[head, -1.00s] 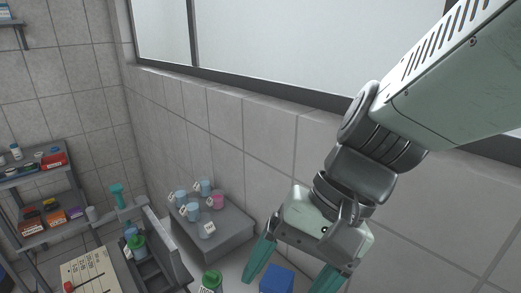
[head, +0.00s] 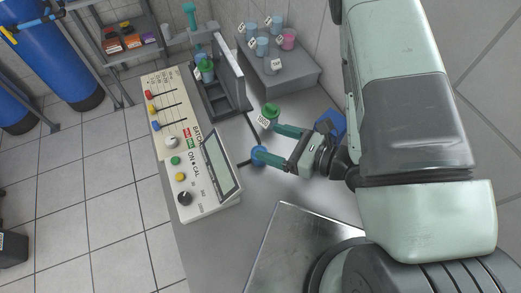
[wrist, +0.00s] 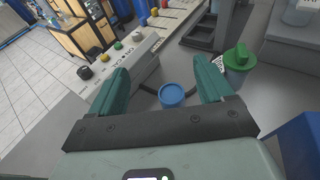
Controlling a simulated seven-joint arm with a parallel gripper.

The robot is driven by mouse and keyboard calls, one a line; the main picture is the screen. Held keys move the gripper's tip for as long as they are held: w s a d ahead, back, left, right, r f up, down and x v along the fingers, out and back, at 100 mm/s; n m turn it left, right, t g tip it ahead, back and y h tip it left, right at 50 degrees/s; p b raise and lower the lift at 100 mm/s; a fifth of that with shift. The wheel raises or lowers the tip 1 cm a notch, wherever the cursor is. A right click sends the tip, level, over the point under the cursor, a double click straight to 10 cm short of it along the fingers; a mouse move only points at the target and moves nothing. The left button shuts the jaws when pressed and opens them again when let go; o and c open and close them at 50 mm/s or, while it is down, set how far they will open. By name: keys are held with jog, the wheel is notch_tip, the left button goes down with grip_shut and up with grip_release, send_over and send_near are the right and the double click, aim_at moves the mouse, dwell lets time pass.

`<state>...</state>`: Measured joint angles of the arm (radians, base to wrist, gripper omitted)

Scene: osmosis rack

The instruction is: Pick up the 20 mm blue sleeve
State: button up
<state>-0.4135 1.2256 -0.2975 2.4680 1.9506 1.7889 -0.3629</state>
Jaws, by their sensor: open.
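A small round blue piece with a rim, which looks like the blue sleeve (head: 258,154), lies on the grey bench beside the control box. No size marking on it can be read. It also shows in the wrist view (wrist: 172,95), between the lines of my two fingers and a little nearer the right one. My gripper (head: 270,143) is open, with green fingers apart and nothing held. In the head view one fingertip overlaps the blue piece's edge; I cannot tell whether they touch. Both fingers also show in the wrist view (wrist: 160,72).
A green-capped labelled jar (head: 270,112) stands close to the other finger. A blue block (head: 331,122) is behind my gripper. The control box (head: 205,170) borders the bench on the left. Cups stand on a grey step (head: 290,78) at the back. A metal plate (head: 295,245) lies in front.

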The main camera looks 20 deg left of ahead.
jog(key=d+f, duration=0.1)
jog(key=f, duration=0.1)
jog(key=d+f+m+t+h, duration=0.1)
jog(key=f, duration=0.1)
jog(key=s+d+f+h, duration=0.1)
jog(key=f, duration=0.1)
jog(key=shift+f+t, duration=0.1)
jog(key=shift+t, duration=0.2)
jog(key=shift+f+m, duration=0.3)
jog(key=x, duration=1)
jog(key=shift+a, duration=0.2)
jog(key=c, duration=1)
jog(key=shift+r, duration=0.1)
